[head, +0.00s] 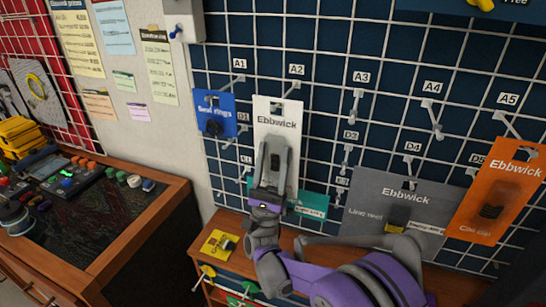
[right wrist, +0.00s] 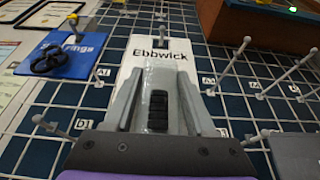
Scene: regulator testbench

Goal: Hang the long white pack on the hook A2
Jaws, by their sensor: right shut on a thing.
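The long white pack (head: 277,120), marked Ebbwick, is upright in front of the grid wall, and it also shows in the right wrist view (right wrist: 190,54). My right gripper (head: 276,150) is shut on its lower part, with the dark product between the fingers (right wrist: 160,88). The hook A2 (head: 295,86) sticks out of the grid right by the pack's top edge. The hanging hole (right wrist: 163,44) is near that top edge. I cannot tell whether the hook passes through it. My left gripper is not in view.
A blue Seal rings pack (head: 214,108) hangs just left of the white pack. Hook A3 (head: 356,103) and hook A4 (head: 433,115) look empty. A grey pack (head: 375,195) and an orange pack (head: 510,180) hang at right. A wooden bench (head: 165,195) stands at left.

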